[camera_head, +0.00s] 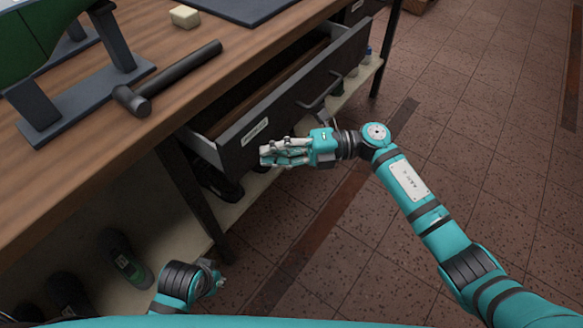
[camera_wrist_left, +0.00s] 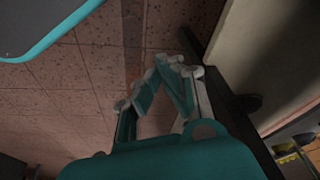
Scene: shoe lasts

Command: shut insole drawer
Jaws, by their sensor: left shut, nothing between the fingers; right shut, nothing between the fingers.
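The insole drawer (camera_head: 292,103) is a dark grey drawer under the wooden workbench, pulled partly open in the head view. It has a white label near its left end and a dark bar handle (camera_head: 318,98). My right gripper (camera_head: 268,155) is shut and empty in front of the lower left part of the drawer front, pointing left. Whether it touches the front I cannot tell. My left gripper (camera_wrist_left: 158,78) is shut and empty, low beside the bench's lower shelf. In the head view it shows only partly at the bottom.
A hammer (camera_head: 165,78), a pale block (camera_head: 185,16) and a dark stand (camera_head: 85,88) are on the workbench (camera_head: 200,25). A bench leg (camera_head: 195,195) stands left of the drawer. Bottles (camera_head: 125,258) stand on the lower shelf. The tiled floor (camera_head: 480,120) at right is clear.

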